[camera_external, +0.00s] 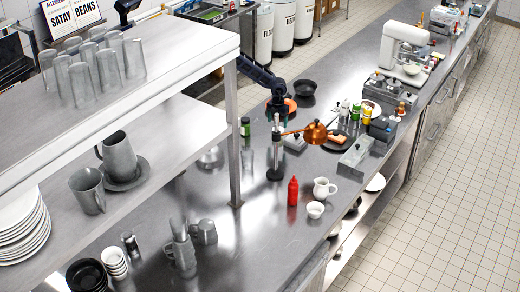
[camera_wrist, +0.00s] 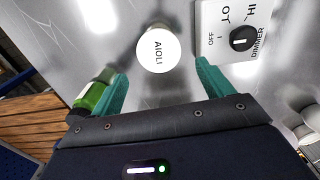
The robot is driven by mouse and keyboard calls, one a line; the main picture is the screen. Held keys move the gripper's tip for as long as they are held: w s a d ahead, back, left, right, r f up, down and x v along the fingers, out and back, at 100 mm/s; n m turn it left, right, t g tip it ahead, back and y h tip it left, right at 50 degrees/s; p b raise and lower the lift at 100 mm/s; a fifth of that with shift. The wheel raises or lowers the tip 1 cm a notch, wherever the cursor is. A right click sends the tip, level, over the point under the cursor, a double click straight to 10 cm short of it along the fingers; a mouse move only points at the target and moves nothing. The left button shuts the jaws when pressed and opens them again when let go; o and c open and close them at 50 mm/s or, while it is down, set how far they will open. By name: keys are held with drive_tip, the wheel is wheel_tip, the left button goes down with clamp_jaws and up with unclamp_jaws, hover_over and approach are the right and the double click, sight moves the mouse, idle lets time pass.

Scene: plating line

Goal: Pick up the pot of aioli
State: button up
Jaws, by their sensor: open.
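The pot of aioli shows in the wrist view as a round white lid (camera_wrist: 158,48) marked AIOLI, seen from above. My gripper (camera_wrist: 161,72) is open, with one teal finger on each side of the lid and a little short of it in the picture. The jaws look empty, and I see no contact with the pot. In the external view my gripper (camera_external: 277,112) points down over the steel counter (camera_external: 255,215). I cannot clearly make out the pot there.
A green-labelled bottle (camera_wrist: 92,98) stands close by my left finger. A grey dimmer box (camera_wrist: 225,40) with a black knob is close on the right. In the external view, a copper pan (camera_external: 315,133) and a red bottle (camera_external: 293,191) are nearby.

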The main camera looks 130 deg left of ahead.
drive_tip(key=shift+a+f, duration=0.2)
drive_tip(key=shift+f, duration=3.55)
drive_tip(key=c, duration=0.9)
